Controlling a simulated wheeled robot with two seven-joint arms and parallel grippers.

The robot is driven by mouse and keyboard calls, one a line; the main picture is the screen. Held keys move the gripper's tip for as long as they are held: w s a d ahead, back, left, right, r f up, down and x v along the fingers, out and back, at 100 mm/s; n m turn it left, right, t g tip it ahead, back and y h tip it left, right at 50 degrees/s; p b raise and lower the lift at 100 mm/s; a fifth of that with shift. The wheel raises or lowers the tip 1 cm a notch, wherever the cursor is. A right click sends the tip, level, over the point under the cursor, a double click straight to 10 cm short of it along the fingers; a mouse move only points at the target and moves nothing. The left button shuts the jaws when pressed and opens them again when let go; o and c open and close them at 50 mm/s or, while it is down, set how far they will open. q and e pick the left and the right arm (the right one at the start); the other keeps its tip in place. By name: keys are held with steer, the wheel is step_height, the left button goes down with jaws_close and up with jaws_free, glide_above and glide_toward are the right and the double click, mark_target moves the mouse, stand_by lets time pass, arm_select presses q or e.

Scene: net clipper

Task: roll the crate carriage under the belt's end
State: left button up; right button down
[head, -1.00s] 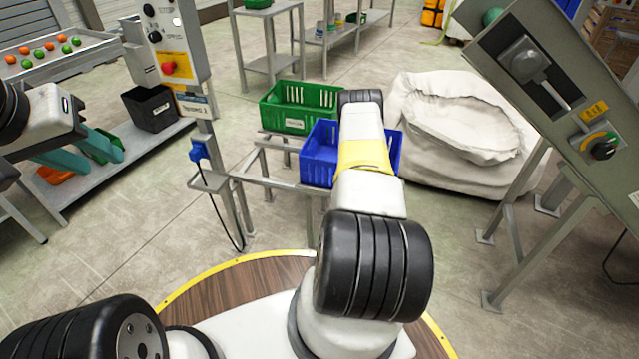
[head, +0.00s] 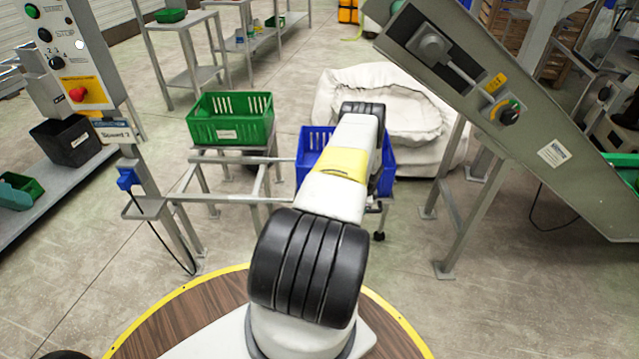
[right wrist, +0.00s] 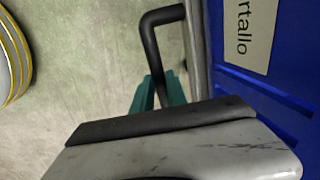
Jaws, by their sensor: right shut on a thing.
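The blue crate (head: 312,155) sits on the crate carriage, whose metal frame and a black caster (head: 378,236) show at its lower right. My right arm covers much of both. In the right wrist view, the blue crate wall (right wrist: 270,100) with a pale label is close at the right. The teal fingers of my right gripper (right wrist: 160,92) are shut on the carriage's black bent handle (right wrist: 165,18). In the head view my right gripper is hidden by the arm. The inclined belt conveyor (head: 500,110) rises to the upper left, its upper end above and right of the crate. My left gripper is out of view.
A green crate (head: 232,122) stands on a metal frame left of the carriage. A control post (head: 75,60) with buttons is at the left. A large white sack (head: 420,110) lies behind the carriage. A conveyor leg (head: 452,220) stands to the right. Floor in front is partly clear.

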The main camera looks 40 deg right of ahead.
steer(key=shift+s+d, duration=0.65)
steer(key=c, duration=1.3)
jaws_free()
steer(key=shift+d, duration=0.1)
steer(key=shift+w, duration=0.1)
steer(key=shift+r, duration=0.4)
steer(key=r, duration=0.4)
steer(key=s+a+r, duration=0.1)
steer(key=r, duration=0.1)
steer(key=shift+s+r, duration=0.1)
steer(key=shift+r, duration=0.3)
